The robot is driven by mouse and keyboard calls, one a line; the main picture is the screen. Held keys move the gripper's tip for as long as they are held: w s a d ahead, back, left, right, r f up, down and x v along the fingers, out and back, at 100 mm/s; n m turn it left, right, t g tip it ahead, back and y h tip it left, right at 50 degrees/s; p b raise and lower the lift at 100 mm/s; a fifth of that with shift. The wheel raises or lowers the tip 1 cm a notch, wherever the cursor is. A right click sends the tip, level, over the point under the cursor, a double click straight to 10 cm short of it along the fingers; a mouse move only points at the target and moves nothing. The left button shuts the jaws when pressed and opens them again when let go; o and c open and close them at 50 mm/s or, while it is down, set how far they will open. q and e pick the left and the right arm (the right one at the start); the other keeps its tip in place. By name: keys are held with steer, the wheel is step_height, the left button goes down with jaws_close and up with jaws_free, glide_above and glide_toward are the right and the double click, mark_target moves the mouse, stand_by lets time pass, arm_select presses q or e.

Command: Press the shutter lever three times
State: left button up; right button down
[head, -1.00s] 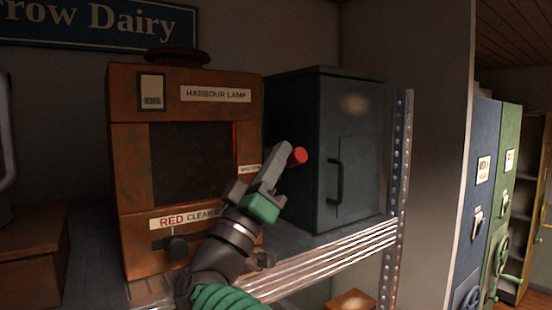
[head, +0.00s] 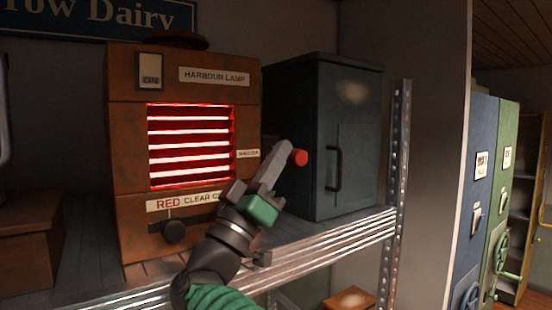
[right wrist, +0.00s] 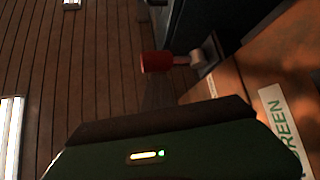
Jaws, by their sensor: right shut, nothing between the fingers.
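The orange harbour lamp (head: 130,190) stands on a metal shelf, its window slats (head: 190,145) open and glowing red. The shutter lever's red knob (head: 300,158) sticks out at the lamp's right side. In the right wrist view, the red knob (right wrist: 157,62) sits on a short grey stem from the lamp's side. My right gripper (head: 278,160) is shut and empty, with its tip at the knob in the head view. Whether they touch is unclear. In the wrist view, a dark green part of my gripper covers the bottom. My left gripper is out of view.
A dark grey metal cabinet (head: 350,180) stands right of the lamp, close behind the lever. A shelf post (head: 396,170) rises at its right. A black selector knob (head: 174,231) is on the lamp's lower front. A brown box (head: 28,235) sits at left.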

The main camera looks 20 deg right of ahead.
steer(key=shift+f+b, duration=0.5)
steer(key=shift+f, duration=0.25)
steer(key=shift+w+f, duration=0.1)
steer(key=s+a+f+b, duration=0.2)
steer(key=s+a+b, duration=0.2)
steer(key=s+a, duration=0.4)
steer(key=a, duration=0.3)
steer(key=shift+a+b, duration=0.35)
steer(key=shift+b, duration=0.05)
steer(key=shift+s+d, duration=0.1)
steer(key=shift+s, duration=0.05)
